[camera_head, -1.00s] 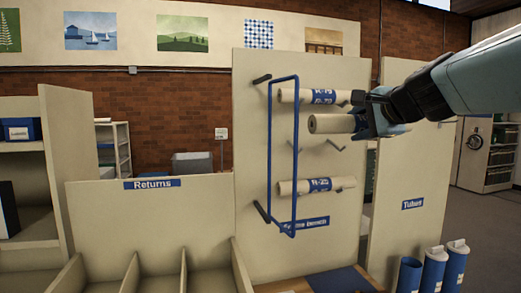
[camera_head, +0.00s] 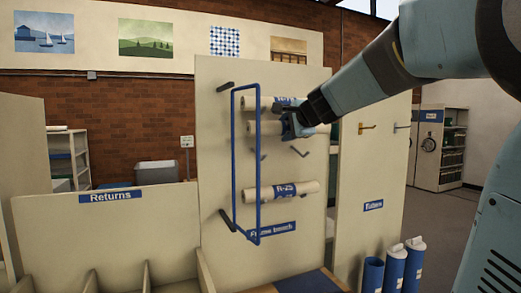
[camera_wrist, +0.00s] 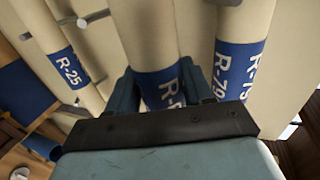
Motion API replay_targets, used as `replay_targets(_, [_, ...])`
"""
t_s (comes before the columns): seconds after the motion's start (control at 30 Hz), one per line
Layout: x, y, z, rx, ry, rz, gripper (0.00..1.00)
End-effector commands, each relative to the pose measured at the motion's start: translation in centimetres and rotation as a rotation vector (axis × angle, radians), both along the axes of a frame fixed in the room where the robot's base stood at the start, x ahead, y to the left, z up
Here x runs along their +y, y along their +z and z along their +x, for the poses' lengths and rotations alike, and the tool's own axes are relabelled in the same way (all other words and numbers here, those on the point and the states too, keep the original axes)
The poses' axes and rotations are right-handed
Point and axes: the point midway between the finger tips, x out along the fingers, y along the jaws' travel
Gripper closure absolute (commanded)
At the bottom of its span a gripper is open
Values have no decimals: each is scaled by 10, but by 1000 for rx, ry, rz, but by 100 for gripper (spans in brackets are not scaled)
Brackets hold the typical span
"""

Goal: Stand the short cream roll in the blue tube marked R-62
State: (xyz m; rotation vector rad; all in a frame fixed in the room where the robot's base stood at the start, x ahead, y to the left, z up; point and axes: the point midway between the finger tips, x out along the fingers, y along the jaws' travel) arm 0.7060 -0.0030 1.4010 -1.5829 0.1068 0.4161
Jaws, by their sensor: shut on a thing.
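My gripper (camera_head: 296,125) is shut on a cream roll (camera_head: 266,128), the middle one at the rack on the tall cream panel. The held roll also fills the middle of the wrist view (camera_wrist: 148,35). Its blue band shows "R-", with the rest hidden by my gripper. The roll lies level in the head view, beside and below the R-79 roll (camera_head: 258,103). Whether it touches its hooks I cannot tell. Low at the right stand an open blue tube (camera_head: 373,275) and two blue tubes with white caps (camera_head: 395,272) (camera_head: 414,268). Their marks are unreadable.
A blue wire frame (camera_head: 233,160) stands out before the rolls' left ends. The R-25 roll (camera_head: 258,194) rests lower on the rack. Bare hooks (camera_head: 299,152) show between them. A "Tubes" panel (camera_head: 372,235) stands right, and a "Returns" divider (camera_head: 150,240) left.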

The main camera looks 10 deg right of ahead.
Motion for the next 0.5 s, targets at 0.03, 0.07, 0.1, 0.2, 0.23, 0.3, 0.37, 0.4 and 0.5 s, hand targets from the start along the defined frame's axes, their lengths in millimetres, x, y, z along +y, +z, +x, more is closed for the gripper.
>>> replay_targets(0.03, [1, -1, 10, 2, 0, 1, 82])
replay_targets(0.07, [2, -1, 14, 1, 0, 1, 82])
replay_targets(0.1, [4, -1, 21, 1, 1, 1, 82])
replay_targets(0.2, [6, 0, 35, 1, 0, 1, 82])
replay_targets(0.23, [7, -1, 39, 1, 0, 1, 82])
replay_targets(0.3, [9, -3, 45, 1, -1, 2, 82])
replay_targets(0.37, [9, -10, 43, 1, 1, 2, 82])
replay_targets(0.4, [9, -14, 43, 1, 1, 2, 82])
replay_targets(0.5, [9, -22, 43, 0, -1, 2, 82])
